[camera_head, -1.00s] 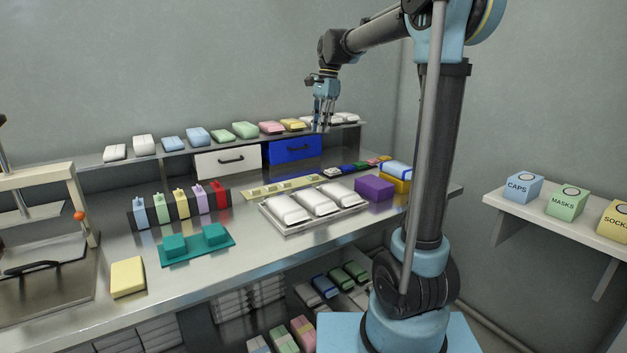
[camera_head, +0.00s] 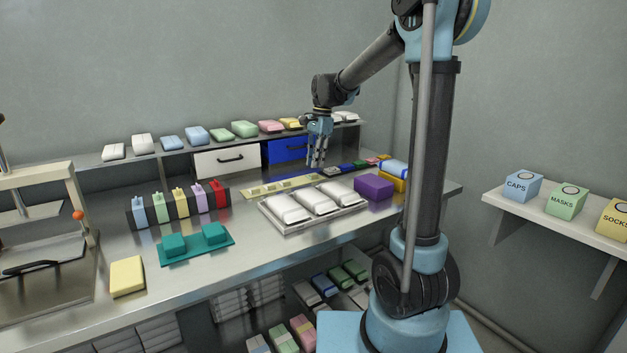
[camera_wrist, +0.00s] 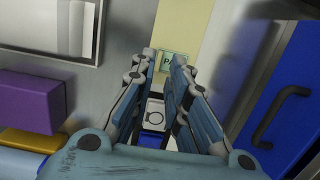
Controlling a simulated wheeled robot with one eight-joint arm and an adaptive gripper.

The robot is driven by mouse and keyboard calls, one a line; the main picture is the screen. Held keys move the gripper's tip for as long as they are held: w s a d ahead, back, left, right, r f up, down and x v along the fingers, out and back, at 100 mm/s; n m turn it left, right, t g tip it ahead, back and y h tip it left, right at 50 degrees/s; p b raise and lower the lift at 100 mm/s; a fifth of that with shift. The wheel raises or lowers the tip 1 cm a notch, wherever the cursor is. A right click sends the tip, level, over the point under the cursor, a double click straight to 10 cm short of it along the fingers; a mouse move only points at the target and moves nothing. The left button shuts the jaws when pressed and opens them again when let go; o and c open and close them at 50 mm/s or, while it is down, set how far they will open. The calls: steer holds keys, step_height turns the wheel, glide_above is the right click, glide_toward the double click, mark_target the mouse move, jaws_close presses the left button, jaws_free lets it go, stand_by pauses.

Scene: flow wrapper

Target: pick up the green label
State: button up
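A small dark-green piece, likely the green label (camera_head: 360,166), lies at the back right of the worktop in a row of small coloured pieces. In the head view my gripper (camera_head: 317,160) points down to the left of this row, above the worktop and in front of the blue drawer. In the wrist view my gripper (camera_wrist: 165,62) is open, its fingers apart with nothing held. A white piece with a ring (camera_wrist: 154,114) and a blue piece (camera_wrist: 151,140) show between the fingers.
A pale strip (camera_head: 262,189) with small tags lies left of the row; its end tag (camera_wrist: 173,64) is pale green. A tray with white packs (camera_head: 290,229), a purple block (camera_head: 374,187) and a yellow box (camera_head: 399,184) stand in front. The blue drawer (camera_head: 290,149) is behind.

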steer(key=shift+f, duration=2.3)
steer(key=shift+c, duration=0.6)
jaws_close()
